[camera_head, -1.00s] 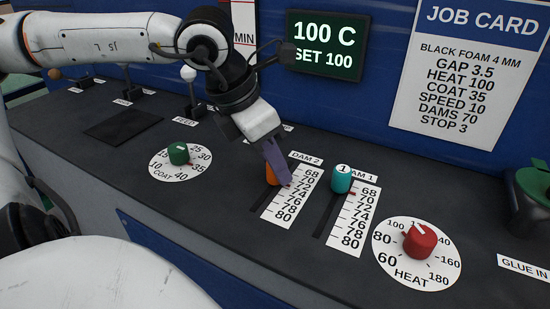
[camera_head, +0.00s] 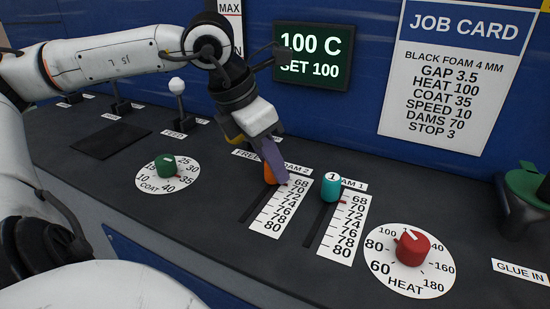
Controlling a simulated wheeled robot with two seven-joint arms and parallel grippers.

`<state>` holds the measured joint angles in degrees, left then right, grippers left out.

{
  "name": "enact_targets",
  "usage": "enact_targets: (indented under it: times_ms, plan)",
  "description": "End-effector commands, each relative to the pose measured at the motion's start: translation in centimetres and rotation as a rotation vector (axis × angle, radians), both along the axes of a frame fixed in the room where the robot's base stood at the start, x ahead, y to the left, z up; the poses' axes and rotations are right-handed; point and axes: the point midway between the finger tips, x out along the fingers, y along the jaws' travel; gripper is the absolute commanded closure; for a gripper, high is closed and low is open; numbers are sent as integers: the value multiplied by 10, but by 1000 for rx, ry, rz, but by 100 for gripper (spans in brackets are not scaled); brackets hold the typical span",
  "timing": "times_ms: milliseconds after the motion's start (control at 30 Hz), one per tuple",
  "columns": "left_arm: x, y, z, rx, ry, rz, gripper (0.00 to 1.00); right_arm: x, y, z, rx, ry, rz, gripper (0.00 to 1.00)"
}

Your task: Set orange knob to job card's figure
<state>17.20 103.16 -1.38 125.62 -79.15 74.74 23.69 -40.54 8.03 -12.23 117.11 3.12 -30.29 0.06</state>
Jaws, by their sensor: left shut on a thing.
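The orange knob (camera_head: 269,176) sits on the DAM 2 slot, near the upper end of its white scale (camera_head: 277,214). My left gripper (camera_head: 273,160) is shut on it from above, and its purple-grey finger covers much of the knob. The knob's pointer tip lies near the 68 and 70 marks, partly hidden, so the exact reading is unclear. The job card (camera_head: 452,75) on the back wall reads DAMS 70, with GAP 3.5, HEAT 100, COAT 35, SPEED 10 and STOP 3. My right gripper is not in view.
A teal knob (camera_head: 331,187) marked 1 stands close to the right on the DAM 1 slot, near its scale's top. A red HEAT knob (camera_head: 412,248) is at the front right, and a green COAT knob (camera_head: 165,164) at left. A screen (camera_head: 312,55) shows 100 C.

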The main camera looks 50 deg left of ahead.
Motion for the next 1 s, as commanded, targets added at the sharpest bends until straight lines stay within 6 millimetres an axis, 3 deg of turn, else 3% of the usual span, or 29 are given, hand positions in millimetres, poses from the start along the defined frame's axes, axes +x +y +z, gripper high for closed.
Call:
enact_targets:
  times_ms: [33, 133, 467, 1000]
  plan:
    - [1, 0, 1, 1, -1, 2, 71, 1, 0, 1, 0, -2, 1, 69]
    - [1, 0, 1, 1, -1, 0, 57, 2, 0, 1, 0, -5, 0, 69]
    - [0, 0, 3, 1, -1, -1, 57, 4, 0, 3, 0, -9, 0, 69]
    - [-33, 7, 86, 1, -3, 2, 57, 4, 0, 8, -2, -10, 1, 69]
